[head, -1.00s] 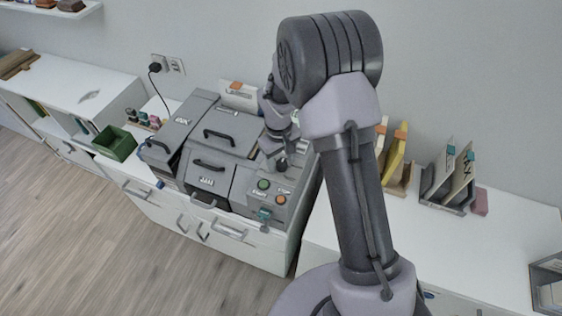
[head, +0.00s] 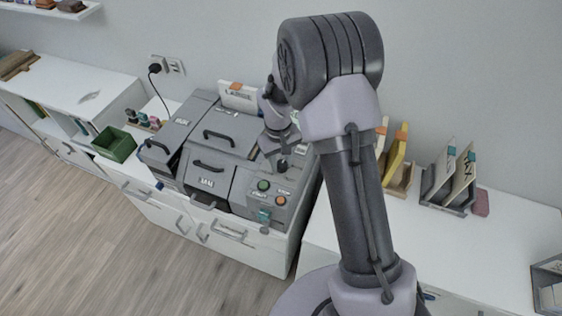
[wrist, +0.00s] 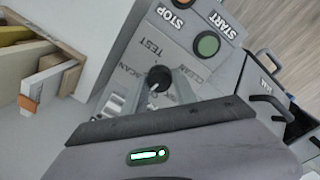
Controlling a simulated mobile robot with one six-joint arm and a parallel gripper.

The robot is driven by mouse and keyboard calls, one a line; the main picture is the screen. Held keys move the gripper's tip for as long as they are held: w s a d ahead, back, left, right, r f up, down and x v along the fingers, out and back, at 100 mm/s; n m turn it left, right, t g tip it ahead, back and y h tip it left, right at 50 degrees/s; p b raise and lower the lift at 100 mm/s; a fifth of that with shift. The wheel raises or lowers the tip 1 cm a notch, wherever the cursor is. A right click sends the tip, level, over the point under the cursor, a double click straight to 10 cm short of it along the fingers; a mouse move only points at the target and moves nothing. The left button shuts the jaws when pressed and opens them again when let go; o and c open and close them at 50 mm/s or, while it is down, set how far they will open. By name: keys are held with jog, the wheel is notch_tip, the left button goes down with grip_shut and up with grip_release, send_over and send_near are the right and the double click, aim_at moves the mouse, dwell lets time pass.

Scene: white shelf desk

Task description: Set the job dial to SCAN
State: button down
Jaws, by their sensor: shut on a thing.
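The job dial (wrist: 158,80) is a dark round knob on the grey machine's control panel, seen in the wrist view. The words TEST, SCAN and CLEAN are printed around it; another label is partly hidden by my gripper. A small white mark shows on the knob, but I cannot tell surely which word it points at. My gripper (wrist: 157,88) is shut on the dial, with a finger on either side. In the head view my gripper (head: 281,152) reaches down over the panel, and the dial (head: 283,164) shows just below it.
A green START button (wrist: 208,44) and an orange STOP button (wrist: 184,3) sit beside the dial. The grey machine (head: 212,180) has several handled lids. A green bin (head: 115,144) stands to its left; file holders (head: 448,190) stand to the right.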

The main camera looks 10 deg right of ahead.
aim_at(279, 162)
jog(key=m+b, duration=0.2)
jog(key=m, duration=0.4)
jog(key=shift+f, duration=0.1)
jog(key=m+b, duration=0.1)
jog(key=m, duration=0.4)
jog(key=shift+g, duration=0.3)
dwell(0.3)
jog(key=c, duration=1)
grip_release()
notch_tip(279, 162, up, 18)
jog(key=p, duration=0.5)
jog(key=shift+w+a+f, duration=0.2)
jog(key=shift+w+a, duration=0.05)
jog(key=shift+w, duration=0.1)
